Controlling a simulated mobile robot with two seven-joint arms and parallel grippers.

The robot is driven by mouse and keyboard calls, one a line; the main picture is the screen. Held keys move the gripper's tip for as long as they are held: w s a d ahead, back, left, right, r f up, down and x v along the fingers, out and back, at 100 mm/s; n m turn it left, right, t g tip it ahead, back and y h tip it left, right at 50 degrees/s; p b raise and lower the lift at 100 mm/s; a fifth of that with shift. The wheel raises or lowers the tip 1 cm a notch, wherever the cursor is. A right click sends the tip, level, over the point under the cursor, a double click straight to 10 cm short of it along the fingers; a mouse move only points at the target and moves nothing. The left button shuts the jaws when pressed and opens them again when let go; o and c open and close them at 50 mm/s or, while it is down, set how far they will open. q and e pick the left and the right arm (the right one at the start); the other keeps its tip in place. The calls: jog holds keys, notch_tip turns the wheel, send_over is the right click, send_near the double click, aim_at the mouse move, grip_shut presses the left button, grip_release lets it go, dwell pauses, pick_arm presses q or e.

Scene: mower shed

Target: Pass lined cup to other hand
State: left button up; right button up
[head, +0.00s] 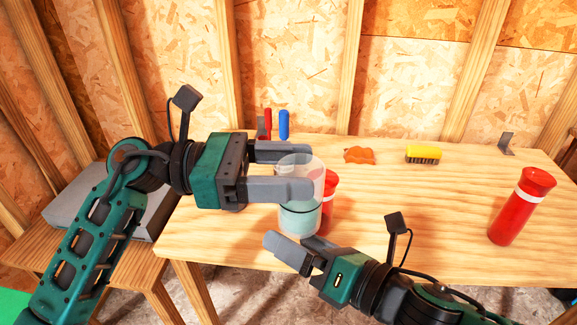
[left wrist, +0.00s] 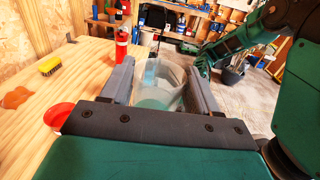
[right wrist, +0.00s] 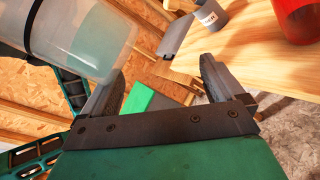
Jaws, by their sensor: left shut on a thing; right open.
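The lined cup (head: 300,217) is a clear, see-through cup with a pale green lower part. It is held roughly upright over the front of the workbench. My left gripper (head: 307,171) is shut on its upper part from the left, one finger on each side. In the left wrist view the cup (left wrist: 160,88) sits between the two fingers. My right gripper (head: 290,246) is open and empty, just below and in front of the cup. In the right wrist view the cup (right wrist: 75,35) is at the upper left, outside the open fingers.
A red bottle (head: 329,190) stands close behind the cup. Another red bottle (head: 519,207) stands at the right of the workbench (head: 420,220). An orange piece (head: 359,155), a yellow brush (head: 423,153) and red and blue handles (head: 284,124) are farther back. The bench's middle right is clear.

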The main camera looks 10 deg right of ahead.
jog(key=s+d+f+m+h, duration=0.2)
jog(key=f+m, duration=0.5)
jog(key=m, duration=0.4)
jog(key=s+d+f+m+g+h, duration=0.1)
jog(key=s+d+f+m+h, duration=0.1)
jog(key=f+m, duration=0.6)
jog(key=s+d+f+m+g+h, duration=0.1)
jog(key=d+f+m+h, duration=0.3)
jog(key=m, duration=1)
notch_tip(320, 180, down, 4)
jog(key=shift+s+d+h, duration=0.3)
jog(key=shift+s+d, duration=0.55)
jog(key=shift+d, duration=0.15)
jog(key=shift+a, duration=0.1)
